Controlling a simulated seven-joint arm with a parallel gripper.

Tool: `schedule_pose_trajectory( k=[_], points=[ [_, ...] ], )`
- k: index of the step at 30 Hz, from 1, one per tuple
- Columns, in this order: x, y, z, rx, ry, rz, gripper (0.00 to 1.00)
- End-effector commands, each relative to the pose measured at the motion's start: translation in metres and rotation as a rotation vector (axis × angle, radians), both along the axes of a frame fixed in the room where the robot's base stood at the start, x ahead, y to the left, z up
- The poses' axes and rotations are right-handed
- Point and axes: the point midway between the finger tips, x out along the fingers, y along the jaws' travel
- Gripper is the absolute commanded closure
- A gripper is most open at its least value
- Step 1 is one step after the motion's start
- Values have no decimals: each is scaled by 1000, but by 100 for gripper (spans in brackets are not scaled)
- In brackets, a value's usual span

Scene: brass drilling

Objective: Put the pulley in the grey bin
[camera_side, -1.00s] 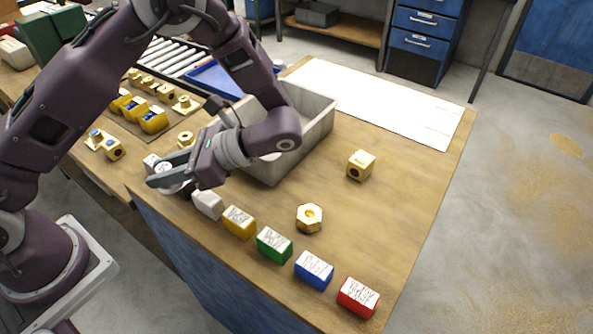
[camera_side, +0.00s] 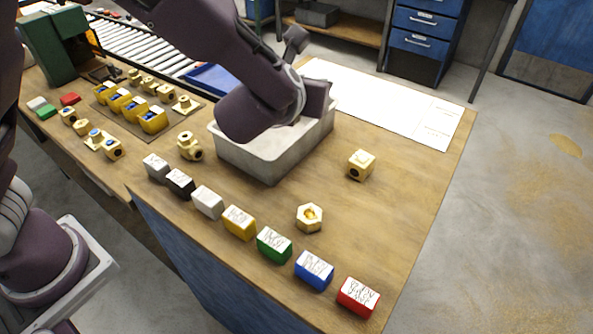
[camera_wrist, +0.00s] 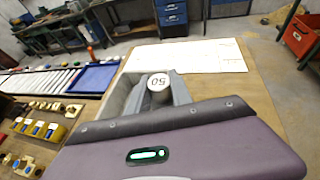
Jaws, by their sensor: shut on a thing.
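The grey bin (camera_side: 255,163) stands on the wooden bench, partly hidden behind my arm in the side view. In the wrist view its pale wall (camera_wrist: 118,92) shows to the left of my fingers. My gripper (camera_wrist: 160,90) is shut on a round pale piece with a "50" on its face, which I take to be the pulley (camera_wrist: 158,82). The arm hides the fingers and the pulley in the side view. The wrist is over the bin there; how high the pulley is above it I cannot tell.
A row of several coloured labelled blocks (camera_side: 273,243) lines the bench's front edge. A brass hex piece (camera_side: 309,217), a brass block (camera_side: 361,164) and a brass fitting (camera_side: 189,146) stand around the bin. A white sheet (camera_side: 385,100) lies behind, with bare wood at right.

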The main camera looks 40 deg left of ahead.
Motion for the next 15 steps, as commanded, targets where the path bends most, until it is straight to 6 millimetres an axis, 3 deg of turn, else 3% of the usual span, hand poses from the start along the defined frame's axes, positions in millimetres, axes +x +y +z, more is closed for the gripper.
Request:
schedule_pose_trajectory(
  k=[1, 15],
  points=[
    [2, -6, 2, 1, -2, -26, 100],
    [1, -4, -93, 3, 1, -16, 100]
  ],
)
